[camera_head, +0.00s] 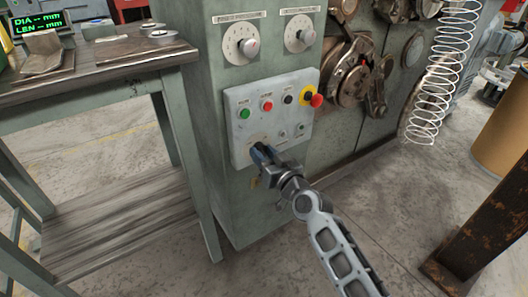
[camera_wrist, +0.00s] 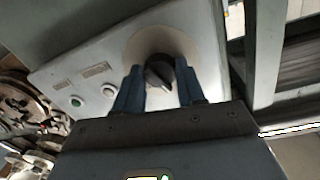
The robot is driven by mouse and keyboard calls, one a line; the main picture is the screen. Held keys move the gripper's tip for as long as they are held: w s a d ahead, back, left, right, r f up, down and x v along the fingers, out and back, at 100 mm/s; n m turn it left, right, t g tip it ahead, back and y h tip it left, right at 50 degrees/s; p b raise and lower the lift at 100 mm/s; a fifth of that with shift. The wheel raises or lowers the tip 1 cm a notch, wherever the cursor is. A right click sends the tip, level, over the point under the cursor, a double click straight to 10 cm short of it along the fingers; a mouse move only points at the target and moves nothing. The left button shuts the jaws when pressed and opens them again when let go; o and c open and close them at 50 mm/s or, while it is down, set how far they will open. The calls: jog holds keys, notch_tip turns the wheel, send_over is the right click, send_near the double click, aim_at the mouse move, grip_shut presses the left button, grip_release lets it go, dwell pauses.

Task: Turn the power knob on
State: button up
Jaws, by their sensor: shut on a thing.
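The power knob (camera_wrist: 160,70) is a black rotary knob on a round tan plate, seen in the wrist view near the top centre. It sits on the light grey control panel (camera_head: 245,125), at the panel's lower left in the head view, where my gripper hides it. My gripper (camera_head: 260,154) is at the panel's lower left corner. In the wrist view its two blue fingers (camera_wrist: 160,88) stand on either side of the knob and are closed on it. The knob's pointer and its label cannot be read.
The panel also carries a green button (camera_head: 244,113), a red button (camera_head: 267,105) and a red emergency stop (camera_head: 316,100) on yellow. Two dials (camera_head: 241,44) sit above. A workbench (camera_head: 100,60) stands close on the left. A wire spring (camera_head: 445,70) hangs at the right.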

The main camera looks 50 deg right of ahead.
jog(key=m+p, duration=0.1)
jog(key=m, duration=0.5)
jog(key=shift+r+y, duration=0.1)
jog(key=shift+y, duration=0.2)
jog(key=m+p, duration=0.1)
jog(key=m, duration=0.5)
jog(key=shift+y, duration=0.3)
jog(key=shift+m, duration=0.4)
jog(key=o, duration=1)
jog(key=shift+o, duration=0.2)
jog(key=v, duration=0.7)
jog(key=shift+s, duration=0.45)
jog(key=shift+a, duration=0.1)
